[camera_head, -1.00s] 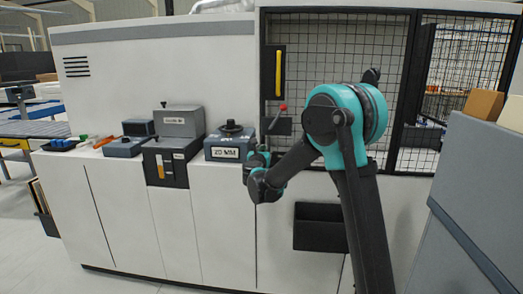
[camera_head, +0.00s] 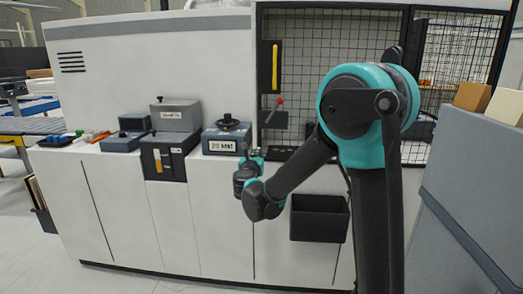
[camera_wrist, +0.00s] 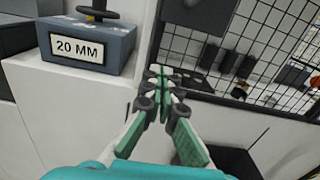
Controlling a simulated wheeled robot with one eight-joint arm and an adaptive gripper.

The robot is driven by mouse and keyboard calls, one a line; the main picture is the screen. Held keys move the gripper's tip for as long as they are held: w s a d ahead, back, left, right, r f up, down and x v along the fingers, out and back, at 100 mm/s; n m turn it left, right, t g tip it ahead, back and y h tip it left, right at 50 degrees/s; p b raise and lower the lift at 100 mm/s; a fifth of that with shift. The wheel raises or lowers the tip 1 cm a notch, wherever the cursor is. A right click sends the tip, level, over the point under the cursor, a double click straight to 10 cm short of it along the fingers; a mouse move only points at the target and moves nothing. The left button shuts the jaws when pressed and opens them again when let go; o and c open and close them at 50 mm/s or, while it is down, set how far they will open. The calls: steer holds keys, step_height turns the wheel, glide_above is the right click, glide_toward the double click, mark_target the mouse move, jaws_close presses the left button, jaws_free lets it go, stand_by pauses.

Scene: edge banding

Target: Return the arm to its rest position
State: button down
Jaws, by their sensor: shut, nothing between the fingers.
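My gripper (camera_wrist: 160,78) is shut and empty in the wrist view, its green and grey fingers together. It is in front of the machine's white front, to the right of the box labelled 20 MM (camera_wrist: 88,45). In the head view my gripper (camera_head: 254,157) is small and partly hidden by my own wrist. My teal and dark arm is bent, its elbow high on the right and its forearm reaching down to the left. I cannot tell exactly how far the fingers are from the counter edge.
The long white machine (camera_head: 130,215) fills the background. A grey box with a black knob (camera_head: 227,137) stands on its counter. A black bin (camera_head: 319,218) hangs on its front below the mesh door (camera_head: 335,60). A grey cabinet (camera_head: 470,170) with cardboard boxes (camera_head: 472,97) stands close on the right.

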steer(key=s+d+r+n+g+y, duration=0.1)
steer(key=s+d+n+y, duration=0.2)
steer(key=n, duration=0.6)
steer(key=s+d+r+n+g+y, duration=0.1)
steer(key=s+n+y, duration=0.3)
steer(key=n, duration=0.5)
steer(key=s+d+f+n+g+h, duration=0.6)
steer(key=s+d+f+n+g, duration=0.6)
steer(key=s+d+f+n, duration=0.6)
steer(key=s+d+f, duration=0.5)
steer(key=s+f, duration=0.3)
steer(key=s, duration=0.1)
steer(key=shift+s+d, duration=0.3)
steer(key=shift+d, duration=0.05)
